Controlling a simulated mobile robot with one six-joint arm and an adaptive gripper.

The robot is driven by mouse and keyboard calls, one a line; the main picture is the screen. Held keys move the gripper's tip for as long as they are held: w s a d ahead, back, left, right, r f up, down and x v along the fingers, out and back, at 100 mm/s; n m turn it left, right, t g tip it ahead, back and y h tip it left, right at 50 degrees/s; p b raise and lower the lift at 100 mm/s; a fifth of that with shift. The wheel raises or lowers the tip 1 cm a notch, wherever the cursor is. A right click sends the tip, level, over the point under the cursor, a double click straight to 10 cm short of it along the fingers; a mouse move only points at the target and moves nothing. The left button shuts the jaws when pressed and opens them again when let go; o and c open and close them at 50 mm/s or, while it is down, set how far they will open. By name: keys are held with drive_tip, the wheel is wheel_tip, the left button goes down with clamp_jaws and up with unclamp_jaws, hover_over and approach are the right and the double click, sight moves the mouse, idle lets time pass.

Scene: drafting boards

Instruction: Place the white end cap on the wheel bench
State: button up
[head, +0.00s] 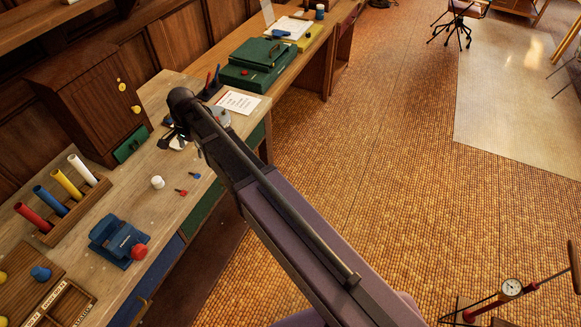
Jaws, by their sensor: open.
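A small white cylinder (157,182) stands upright on the near wooden bench (140,215); it looks like the white end cap. My gripper (172,142) is above the same bench, beyond the white cylinder and apart from it. Its dark fingers look open, with white patches near the tips, and I see nothing clearly held. My arm hides part of the bench behind it. No label shows which bench is the wheel bench.
Left of the cylinder stand a rack (75,210) of coloured tubes and a dark wooden cabinet (90,95). A blue vise-like device (117,240) sits nearer. Small red and blue pieces (182,191) lie to the right. A second bench (310,45) holds green cases (258,62).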

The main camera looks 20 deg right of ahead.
drive_tip(key=s+d+n, duration=0.3)
drive_tip(key=s+d, duration=0.2)
drive_tip(key=d, duration=0.4)
drive_tip(key=s+d+n, duration=0.3)
drive_tip(key=s+d, duration=0.2)
drive_tip(key=d, duration=0.5)
drive_tip(key=s+d+n+h, duration=0.1)
drive_tip(key=s+d+n, duration=0.2)
drive_tip(key=d, duration=0.6)
drive_tip(key=s, duration=0.2)
drive_tip(key=shift+s+d, duration=0.2)
drive_tip(key=shift+s, duration=0.2)
drive_tip(key=c, duration=0.6)
